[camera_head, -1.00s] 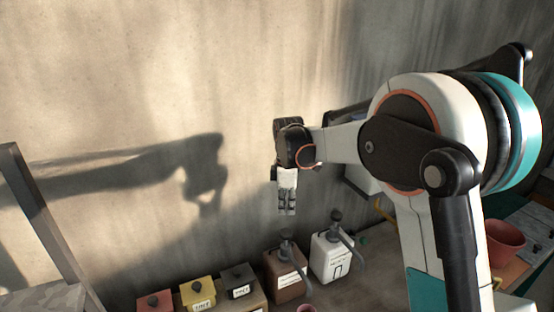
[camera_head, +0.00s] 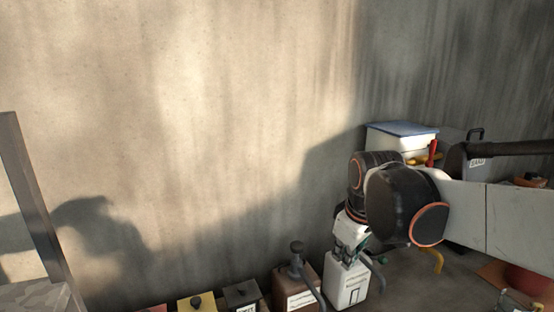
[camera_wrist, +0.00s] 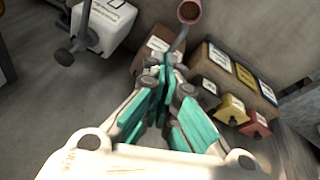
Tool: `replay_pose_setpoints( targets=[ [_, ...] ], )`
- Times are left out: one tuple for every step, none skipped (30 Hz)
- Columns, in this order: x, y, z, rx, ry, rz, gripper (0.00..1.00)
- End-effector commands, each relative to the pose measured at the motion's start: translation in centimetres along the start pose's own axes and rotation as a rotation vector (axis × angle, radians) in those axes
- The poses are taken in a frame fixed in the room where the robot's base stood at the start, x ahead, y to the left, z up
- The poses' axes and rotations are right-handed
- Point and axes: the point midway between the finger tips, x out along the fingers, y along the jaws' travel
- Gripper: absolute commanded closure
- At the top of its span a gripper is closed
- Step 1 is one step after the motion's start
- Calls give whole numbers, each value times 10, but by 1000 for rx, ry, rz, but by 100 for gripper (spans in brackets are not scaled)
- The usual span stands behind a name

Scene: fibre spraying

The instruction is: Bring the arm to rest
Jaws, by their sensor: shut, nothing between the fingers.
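My gripper (camera_head: 346,258) hangs from my wrist at the right of the head view, fingers pointing down. It overlaps the top of the white pump bottle (camera_head: 347,284) in the picture; I cannot tell whether they touch. In the wrist view my gripper (camera_wrist: 163,72) shows teal finger pads drawn together at the tips, with nothing between them. My forearm reaches in from the right edge.
A brown pump bottle (camera_head: 296,288) stands left of the white one. Black (camera_head: 241,294), yellow (camera_head: 197,302) and red (camera_wrist: 255,125) lidded boxes line up further left. A blue-lidded white container (camera_head: 402,137) stands behind my wrist. The wall above is bare.

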Motion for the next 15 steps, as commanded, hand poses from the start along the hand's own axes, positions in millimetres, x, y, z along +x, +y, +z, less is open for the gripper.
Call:
replay_pose_setpoints(
  targets=[
    [6,-6,15,36,11,10,100],
    [7,-8,21,60,20,17,100],
    [9,-12,30,92,31,25,100],
    [10,-14,37,115,39,31,100],
    [12,-17,43,138,48,37,100],
    [14,-21,52,169,59,44,100],
    [16,-24,59,192,67,50,100],
    [18,-27,66,215,77,56,100],
    [21,-31,75,247,88,62,100],
    [23,-33,81,271,97,68,100],
    [26,-36,88,293,107,73,100],
    [30,-40,96,324,118,79,100],
    [33,-44,103,348,128,84,100],
    [36,-47,109,371,138,88,100],
    [40,-51,118,401,150,94,100]
  ],
)
